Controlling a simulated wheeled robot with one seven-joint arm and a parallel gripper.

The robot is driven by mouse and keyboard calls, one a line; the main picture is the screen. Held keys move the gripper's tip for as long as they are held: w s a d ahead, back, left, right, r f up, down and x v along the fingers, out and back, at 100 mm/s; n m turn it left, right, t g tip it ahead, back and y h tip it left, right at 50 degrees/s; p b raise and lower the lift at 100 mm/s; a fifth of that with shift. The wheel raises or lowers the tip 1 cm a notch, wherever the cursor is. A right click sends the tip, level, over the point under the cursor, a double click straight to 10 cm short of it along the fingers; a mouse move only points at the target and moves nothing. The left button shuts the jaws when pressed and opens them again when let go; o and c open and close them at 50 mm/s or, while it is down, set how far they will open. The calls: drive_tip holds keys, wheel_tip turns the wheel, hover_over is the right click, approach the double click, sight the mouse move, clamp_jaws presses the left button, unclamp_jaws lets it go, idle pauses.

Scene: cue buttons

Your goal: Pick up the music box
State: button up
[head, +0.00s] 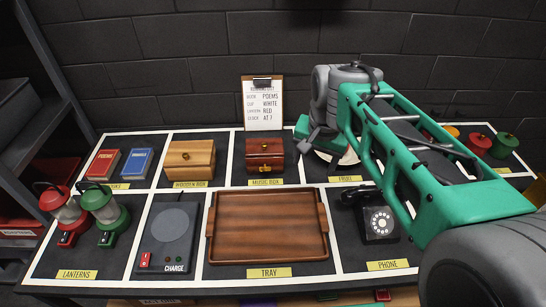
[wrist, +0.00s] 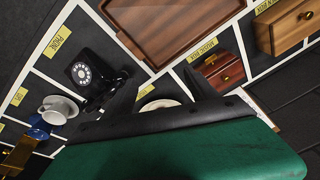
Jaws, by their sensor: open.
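The music box (head: 265,157) is a small reddish-brown wooden chest with metal fittings. It stands upright in its own cell at the back middle of the table, behind a yellow label. It also shows in the wrist view (wrist: 221,70), right of the fingers. My gripper (head: 304,146) is just right of the music box in the head view, partly hidden by my arm. The gripper and the music box appear apart.
A light wooden box (head: 190,160) stands left of the music box. A brown tray (head: 268,227) lies in front. A clipboard (head: 262,103) stands behind. A phone (head: 379,222) is at front right, and a plate (wrist: 160,104) is near my fingers.

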sight(265, 158)
drive_tip(key=shift+o, duration=1.4)
drive_tip(key=w+a+m+g+p, duration=0.1)
drive_tip(key=w+a+m, duration=0.3)
drive_tip(key=w, duration=0.6)
drive_tip(key=shift+w+r, duration=0.25)
drive_tip(key=shift+w, duration=0.1)
drive_tip(key=o, duration=0.3)
drive_tip(key=w+a+f+m, duration=0.1)
drive_tip(key=w, duration=0.1)
drive_tip(key=w+a+f+m, duration=0.1)
drive_tip(key=w+m, duration=0.1)
drive_tip(key=w, duration=0.1)
drive_tip(key=w+a+f+m+p, duration=0.1)
drive_tip(key=w+a, duration=0.1)
drive_tip(key=shift+w+a+f+m+g, duration=0.1)
drive_tip(key=shift+w+f+m+g, duration=0.1)
drive_tip(key=shift+w+m+g, duration=0.15)
drive_tip(key=shift+o, duration=0.5)
drive_tip(key=w+a+f+m, duration=0.2)
drive_tip(key=f, duration=0.1)
drive_tip(key=w+a+f+m+p, duration=0.1)
drive_tip(key=m, duration=0.1)
drive_tip(key=shift+w+a+f+g, duration=0.35)
drive_tip(key=shift+w+f, duration=0.05)
wheel_tip(265, 158, down, 8)
drive_tip(key=shift+f+p, duration=0.1)
drive_tip(key=shift+p, duration=0.95)
